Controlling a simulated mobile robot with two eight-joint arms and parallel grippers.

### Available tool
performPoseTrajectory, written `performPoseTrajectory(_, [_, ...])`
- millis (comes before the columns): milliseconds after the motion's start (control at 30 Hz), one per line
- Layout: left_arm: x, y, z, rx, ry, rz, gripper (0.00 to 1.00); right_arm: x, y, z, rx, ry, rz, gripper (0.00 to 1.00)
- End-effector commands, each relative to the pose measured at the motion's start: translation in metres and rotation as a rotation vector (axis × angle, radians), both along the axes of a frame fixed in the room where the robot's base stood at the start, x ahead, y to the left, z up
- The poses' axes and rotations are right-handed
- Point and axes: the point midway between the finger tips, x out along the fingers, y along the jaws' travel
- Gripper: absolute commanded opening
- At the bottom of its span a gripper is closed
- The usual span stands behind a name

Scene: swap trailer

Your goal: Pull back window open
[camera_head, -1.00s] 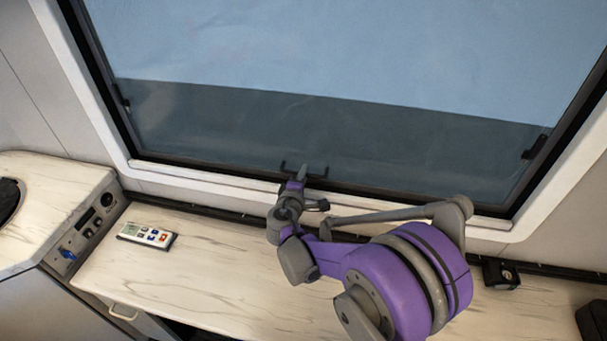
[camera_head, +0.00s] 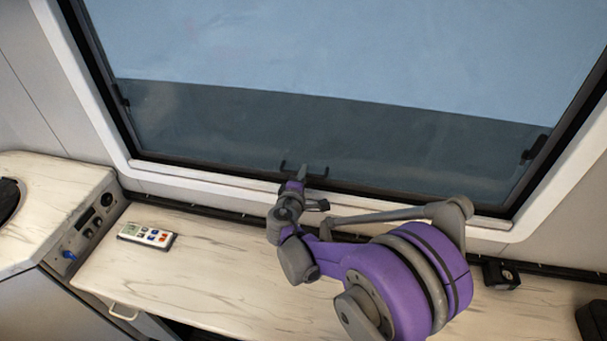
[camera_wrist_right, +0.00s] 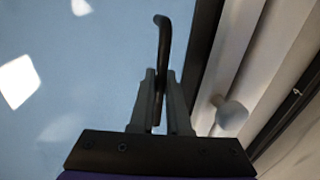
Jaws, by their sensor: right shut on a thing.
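The back window (camera_head: 330,110) is a large tinted pane in a dark frame, set in a pale surround, and it fills the upper part of the head view. A dark bar handle (camera_head: 287,168) sits at the middle of its lower edge. My right gripper (camera_head: 303,172) is at this handle. In the right wrist view my right gripper (camera_wrist_right: 162,85) has its two fingers closed around the dark handle bar (camera_wrist_right: 164,40), whose bent end sticks out past the fingertips. My left gripper is not in view.
A marbled counter (camera_head: 215,265) runs below the window. A white remote (camera_head: 146,236) lies on it at left. A control panel (camera_head: 90,225) stands at far left, and a small black object (camera_head: 501,275) is at right. Dark latches (camera_head: 534,147) sit on the window's sides.

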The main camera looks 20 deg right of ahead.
Motion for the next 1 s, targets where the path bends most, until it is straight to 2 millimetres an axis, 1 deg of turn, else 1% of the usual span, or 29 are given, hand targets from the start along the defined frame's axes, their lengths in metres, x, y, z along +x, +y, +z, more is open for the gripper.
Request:
performPoseTrajectory(300, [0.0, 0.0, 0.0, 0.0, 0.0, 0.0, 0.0, 0.0, 0.0, 0.0, 0.0, 0.0, 0.0, 0.0])
performPoseTrajectory(400, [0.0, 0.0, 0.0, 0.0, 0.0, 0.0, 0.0, 0.007, -0.005, 0.0, 0.0, 0.0, -0.002, 0.0])
performPoseTrajectory(467, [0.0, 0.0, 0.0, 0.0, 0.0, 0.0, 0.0, 0.016, -0.011, -0.001, 0.0, 0.0, -0.003, 0.0])
performPoseTrajectory(667, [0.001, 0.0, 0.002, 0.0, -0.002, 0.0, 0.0, 0.063, -0.047, 0.0, -0.002, -0.001, -0.002, 0.0])
performPoseTrajectory(800, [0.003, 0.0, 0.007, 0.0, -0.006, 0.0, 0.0, 0.094, -0.069, 0.004, -0.002, -0.001, -0.002, 0.0])
performPoseTrajectory(900, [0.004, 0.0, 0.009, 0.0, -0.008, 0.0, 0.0, 0.109, -0.08, 0.006, -0.001, -0.002, 0.001, 0.0])
performPoseTrajectory(1000, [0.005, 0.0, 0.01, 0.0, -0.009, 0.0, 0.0, 0.117, -0.087, 0.007, -0.001, -0.002, 0.001, 0.0])
